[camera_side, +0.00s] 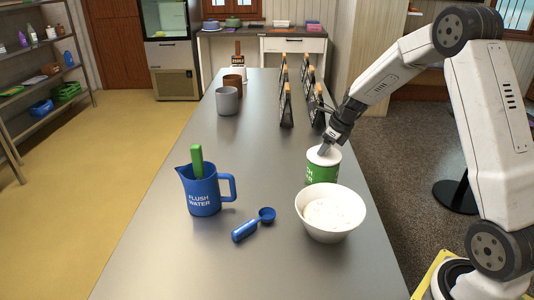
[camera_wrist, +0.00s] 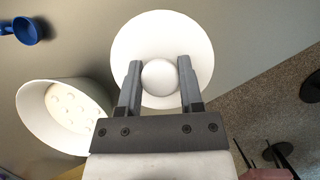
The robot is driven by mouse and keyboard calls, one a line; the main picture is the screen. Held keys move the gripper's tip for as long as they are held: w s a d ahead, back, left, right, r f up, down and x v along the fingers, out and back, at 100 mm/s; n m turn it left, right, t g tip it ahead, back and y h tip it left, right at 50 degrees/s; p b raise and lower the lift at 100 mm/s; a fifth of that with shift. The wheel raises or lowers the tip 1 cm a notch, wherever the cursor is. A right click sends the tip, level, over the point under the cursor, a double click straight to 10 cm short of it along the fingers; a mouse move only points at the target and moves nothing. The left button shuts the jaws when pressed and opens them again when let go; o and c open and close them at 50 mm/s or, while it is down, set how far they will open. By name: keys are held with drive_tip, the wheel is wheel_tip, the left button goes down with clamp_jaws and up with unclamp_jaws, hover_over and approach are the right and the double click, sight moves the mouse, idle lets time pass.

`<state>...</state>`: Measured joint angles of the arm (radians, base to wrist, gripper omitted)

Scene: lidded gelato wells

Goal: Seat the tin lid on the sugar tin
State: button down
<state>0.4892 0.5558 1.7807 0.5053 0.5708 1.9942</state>
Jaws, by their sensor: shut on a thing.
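The sugar tin (camera_side: 321,174) is green with white lettering and stands upright on the grey counter behind the white bowl. The white tin lid (camera_side: 331,158) is at the top of the tin, roughly level; I cannot tell whether it is fully down on the rim. My gripper (camera_side: 325,147) points down from above, shut on the lid's round knob. In the wrist view the round white lid (camera_wrist: 160,28) shows with its knob between the two fingers (camera_wrist: 160,76). The lid hides the tin there.
A white bowl (camera_side: 330,226) with pale contents stands just in front of the tin. Black card stands (camera_side: 286,106) and grey cup (camera_side: 227,101) are farther back. The counter's left-middle is clear.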

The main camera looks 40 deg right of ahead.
drive_tip(key=shift+f, duration=0.45)
idle(0.4)
drive_tip(key=c, duration=0.6)
unclamp_jaws()
drive_tip(key=shift+o, duration=0.2)
drive_tip(key=o, duration=0.6)
drive_tip(key=shift+c, duration=0.2)
drive_tip(key=shift+v, duration=4)
drive_tip(key=shift+a, duration=0.1)
